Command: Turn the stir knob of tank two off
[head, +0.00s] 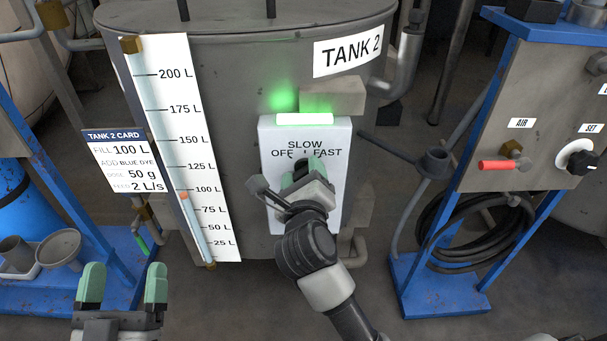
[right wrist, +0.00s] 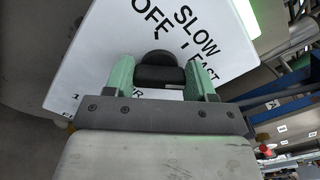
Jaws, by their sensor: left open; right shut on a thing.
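The white stir panel (head: 335,215) is on the front of tank two (head: 250,75), marked OFF, SLOW and FAST. A green lamp (head: 304,119) glows at its top. The black stir knob (right wrist: 158,72) sits between the green fingers of my right gripper (right wrist: 165,80), which is shut on it. In the head view my right gripper (head: 302,175) covers most of the knob, so which mark it points to cannot be told. My left gripper (head: 122,285) is open and empty at the lower left, away from the panel.
A level gauge (head: 170,120) and the tank two card (head: 116,160) are left of the panel. On the right, a blue stand (head: 440,285) carries an air and set panel (head: 535,150) and a coiled black hose (head: 465,230). A funnel (head: 58,248) stands at lower left.

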